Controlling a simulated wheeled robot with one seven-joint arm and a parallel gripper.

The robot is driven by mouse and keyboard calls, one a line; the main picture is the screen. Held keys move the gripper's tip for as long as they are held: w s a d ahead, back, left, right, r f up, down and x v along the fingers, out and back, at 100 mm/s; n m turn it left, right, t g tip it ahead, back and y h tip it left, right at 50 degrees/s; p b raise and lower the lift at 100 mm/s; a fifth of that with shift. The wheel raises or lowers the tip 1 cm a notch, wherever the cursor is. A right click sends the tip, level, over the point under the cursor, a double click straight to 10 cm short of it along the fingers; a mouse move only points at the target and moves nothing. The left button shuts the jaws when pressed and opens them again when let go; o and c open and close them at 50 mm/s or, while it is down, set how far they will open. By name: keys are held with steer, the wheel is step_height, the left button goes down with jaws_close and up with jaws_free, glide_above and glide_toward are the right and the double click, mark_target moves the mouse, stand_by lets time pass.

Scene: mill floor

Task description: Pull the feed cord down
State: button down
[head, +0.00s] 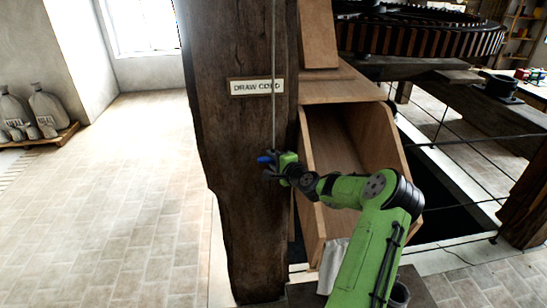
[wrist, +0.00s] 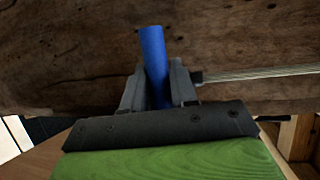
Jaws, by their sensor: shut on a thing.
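The feed cord (head: 274,100) hangs straight down in front of a dark wooden post, past a sign reading "DRAW CORD" (head: 257,87). A blue handle (head: 264,159) is at its lower end. My gripper (head: 271,168) is at the cord's end, in front of the post. In the wrist view my gripper is shut around the blue handle (wrist: 154,62), which stands out beyond the fingers. The pale cord (wrist: 262,73) runs off to the right there, close along the post's face.
The wooden post (head: 237,200) is right behind my gripper. An open wooden chute (head: 313,180) stands just to its right, partly behind my arm. A large toothed wheel (head: 420,40) is at upper right. Sacks (head: 48,108) stand on a pallet at far left. The left floor is clear.

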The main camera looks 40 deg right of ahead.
step_height(320, 180, down, 3)
steer(key=shift+f+b, duration=0.1)
steer(key=shift+b, duration=0.45)
steer(key=c, duration=1)
jaws_free()
steer(key=shift+o, duration=0.2)
steer(key=b+v, duration=0.1)
steer(key=v, duration=1.4)
steer(key=shift+s+r+b, duration=0.25)
steer(key=shift+s+b, duration=0.05)
steer(key=shift+s, duration=0.05)
